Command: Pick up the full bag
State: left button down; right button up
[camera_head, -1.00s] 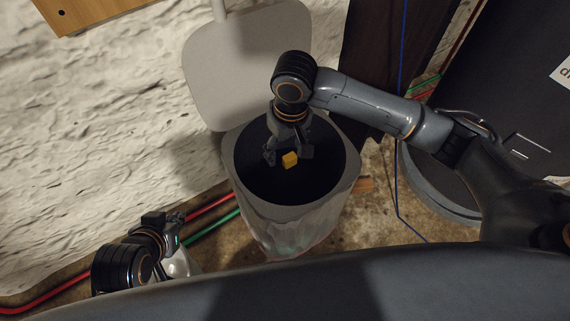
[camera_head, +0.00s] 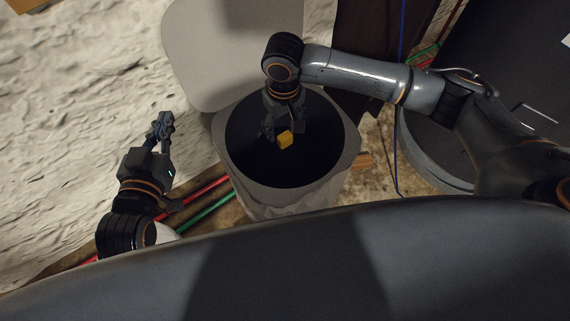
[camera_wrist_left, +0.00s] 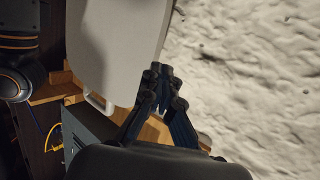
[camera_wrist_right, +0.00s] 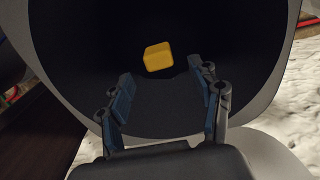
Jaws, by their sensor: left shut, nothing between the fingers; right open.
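The bag is a dark liner (camera_head: 250,150) inside a pale round bin (camera_head: 238,178), with its black mouth open upward. A small yellow block (camera_head: 285,139) shows in the dark opening; it also shows in the right wrist view (camera_wrist_right: 158,57). What it rests on is too dark to tell. My right gripper (camera_head: 284,132) is open and points down into the mouth, beside the yellow block. In the right wrist view its fingers (camera_wrist_right: 167,95) are apart with nothing between them. My left gripper (camera_head: 163,122) is shut and empty, raised left of the bin; its fingertips meet in the left wrist view (camera_wrist_left: 160,72).
The bin's light grey lid (camera_head: 215,60) stands open behind it. A rough white wall (camera_head: 70,110) fills the left. Red and green pipes (camera_head: 205,200) run along the floor. A blue cable (camera_head: 398,130) hangs to the right, beside a dark round container (camera_head: 435,170).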

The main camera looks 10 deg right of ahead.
aim_at(285, 135)
jog(key=shift+f, duration=0.45)
notch_tip(285, 135, down, 2)
jog(key=shift+d+f+b, duration=0.1)
jog(key=shift+b, duration=0.75)
notch_tip(285, 135, down, 3)
jog(key=shift+r+b, duration=0.2)
jog(key=shift+b, duration=0.45)
pick_arm(q)
notch_tip(285, 135, up, 13)
jog(key=s+d+t+h, duration=0.1)
jog(key=t+h, duration=0.1)
jog(key=t, duration=0.6)
jog(key=shift+s+d+r+h, duration=0.2)
jog(key=shift+s+d+h, duration=0.05)
jog(key=shift+s+h, duration=0.15)
pick_arm(e)
grip_shut()
